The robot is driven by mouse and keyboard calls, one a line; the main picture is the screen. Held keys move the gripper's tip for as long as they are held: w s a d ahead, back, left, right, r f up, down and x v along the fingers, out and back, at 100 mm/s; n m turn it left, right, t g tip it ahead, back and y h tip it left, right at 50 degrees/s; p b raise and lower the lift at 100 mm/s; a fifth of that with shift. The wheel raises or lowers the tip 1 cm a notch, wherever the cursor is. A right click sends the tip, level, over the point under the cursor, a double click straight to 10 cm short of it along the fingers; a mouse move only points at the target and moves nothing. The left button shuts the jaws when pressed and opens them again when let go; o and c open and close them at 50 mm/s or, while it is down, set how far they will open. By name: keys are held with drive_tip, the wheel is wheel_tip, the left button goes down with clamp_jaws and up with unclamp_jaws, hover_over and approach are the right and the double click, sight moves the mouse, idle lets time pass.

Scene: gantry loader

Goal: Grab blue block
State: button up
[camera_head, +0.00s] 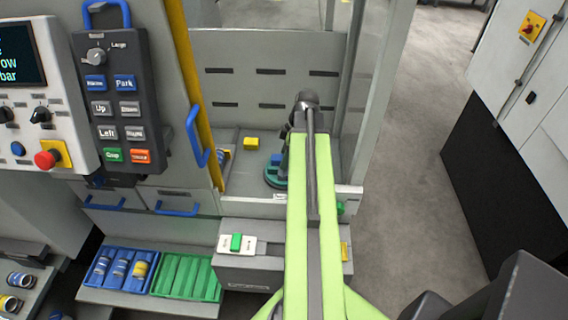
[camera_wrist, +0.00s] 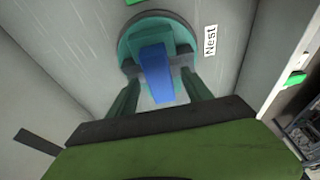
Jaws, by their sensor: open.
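The blue block (camera_wrist: 157,78) is on a round teal nest (camera_wrist: 133,49) with a dark rim, in the wrist view. In the head view a small patch of blue (camera_head: 276,159) shows above the teal nest (camera_head: 273,181), partly behind my arm. My gripper (camera_wrist: 158,66) is open, with one finger on each side of the blue block. I cannot tell whether the fingers touch it. In the head view my arm hides most of the gripper.
A yellow block (camera_head: 251,144) lies in the bay left of the nest. The bay has a back panel (camera_head: 270,75), a yellow post (camera_head: 186,70) at left and a clear panel at right. Blue (camera_head: 110,276) and green trays (camera_head: 187,277) sit below. Open floor (camera_head: 405,180) is at right.

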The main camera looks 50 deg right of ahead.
drive_tip(key=shift+f, duration=0.25)
idle(0.4)
clamp_jaws()
